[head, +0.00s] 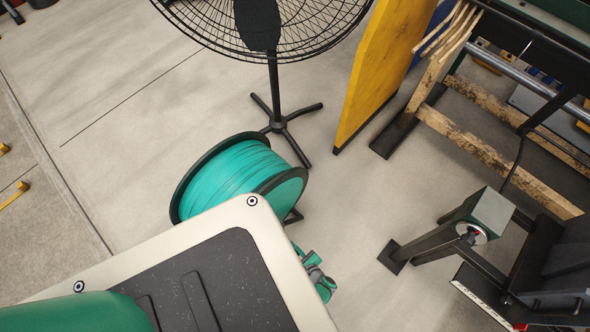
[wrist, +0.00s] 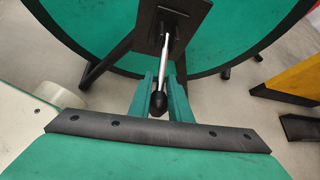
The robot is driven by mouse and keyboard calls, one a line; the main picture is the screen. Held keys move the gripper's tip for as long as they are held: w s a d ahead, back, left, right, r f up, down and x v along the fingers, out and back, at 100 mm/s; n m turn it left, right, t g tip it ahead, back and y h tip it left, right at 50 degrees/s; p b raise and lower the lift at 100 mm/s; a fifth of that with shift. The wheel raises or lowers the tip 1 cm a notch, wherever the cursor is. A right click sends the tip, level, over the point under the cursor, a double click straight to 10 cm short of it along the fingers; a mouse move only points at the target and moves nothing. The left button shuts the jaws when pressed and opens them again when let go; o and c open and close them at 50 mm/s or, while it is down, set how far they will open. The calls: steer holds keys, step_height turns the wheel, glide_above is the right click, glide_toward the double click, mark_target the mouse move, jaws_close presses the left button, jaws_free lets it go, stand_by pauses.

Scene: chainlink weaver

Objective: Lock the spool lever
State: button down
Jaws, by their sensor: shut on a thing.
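The spool (head: 225,182) of teal line with black rims stands on the floor just beyond my base in the head view. In the wrist view, the teal side of the spool (wrist: 85,30) fills the upper part. The spool lever (wrist: 166,62) is a thin metal rod with a black knob, hanging down and slightly left from a dark plate (wrist: 178,22). My gripper (wrist: 161,90) has its two green fingers on either side of the lever, shut on it near the knob. In the head view my gripper (head: 318,276) is partly hidden by my base, and the lever is out of sight.
A black pedestal fan (head: 272,85) stands behind the spool. A yellow panel (head: 378,65) and a machine frame with wooden beams (head: 500,160) stand to the right. A green-grey box on a black stand (head: 487,212) is at the lower right. Floor between is clear.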

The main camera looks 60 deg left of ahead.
steer(key=shift+w+d+f, duration=0.15)
steer(key=shift+w, duration=0.05)
steer(key=c, duration=1.6)
jaws_free()
steer(key=shift+s, duration=0.1)
steer(key=shift+v, duration=5.4)
